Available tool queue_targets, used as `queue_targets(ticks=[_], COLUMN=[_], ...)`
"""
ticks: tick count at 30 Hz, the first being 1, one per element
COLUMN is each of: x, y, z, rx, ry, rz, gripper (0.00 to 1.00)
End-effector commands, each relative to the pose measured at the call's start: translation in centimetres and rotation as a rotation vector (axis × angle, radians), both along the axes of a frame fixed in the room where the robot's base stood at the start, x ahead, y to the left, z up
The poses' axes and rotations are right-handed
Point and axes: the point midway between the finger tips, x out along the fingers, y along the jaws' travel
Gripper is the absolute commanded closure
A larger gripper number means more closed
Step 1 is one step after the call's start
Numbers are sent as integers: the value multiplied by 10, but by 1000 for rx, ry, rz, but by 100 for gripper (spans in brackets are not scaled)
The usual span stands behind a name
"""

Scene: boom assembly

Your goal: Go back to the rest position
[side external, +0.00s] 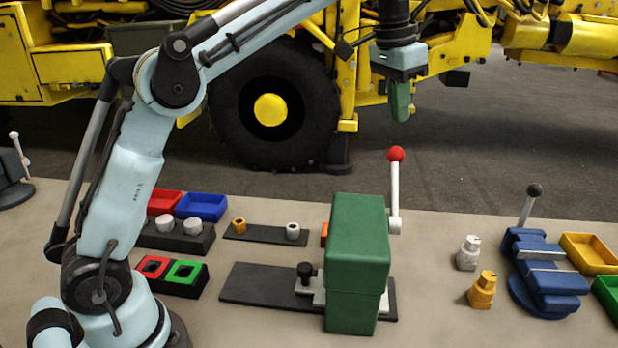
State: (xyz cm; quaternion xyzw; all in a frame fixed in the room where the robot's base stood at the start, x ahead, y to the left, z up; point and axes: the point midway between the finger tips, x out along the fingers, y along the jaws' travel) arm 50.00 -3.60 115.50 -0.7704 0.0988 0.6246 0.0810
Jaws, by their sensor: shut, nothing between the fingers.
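My gripper (400,100) hangs in the air at the upper right of the side external view, pointing down. Its green fingers are together and hold nothing. It is above and apart from the bench (430,300) and everything on it. My light blue arm reaches up from the lower left and across the top of the picture to it.
A green press (356,265) with a red-knobbed lever (395,190) stands mid-bench below my gripper. A blue vise (545,275), a grey part (468,253) and an orange part (482,290) stand right. Red (165,202) and blue (202,207) trays lie left. A yellow vehicle (60,70) stands behind.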

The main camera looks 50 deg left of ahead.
Motion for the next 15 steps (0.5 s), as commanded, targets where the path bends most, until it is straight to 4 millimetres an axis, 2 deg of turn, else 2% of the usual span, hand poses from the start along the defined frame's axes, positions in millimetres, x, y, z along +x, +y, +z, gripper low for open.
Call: queue_targets(ticks=[8, 15], x=[-34, -80], y=[10, 19], z=[-3, -27], rx=[-7, -16], ry=[-87, -180], rz=[57, 118], gripper=[100, 100])
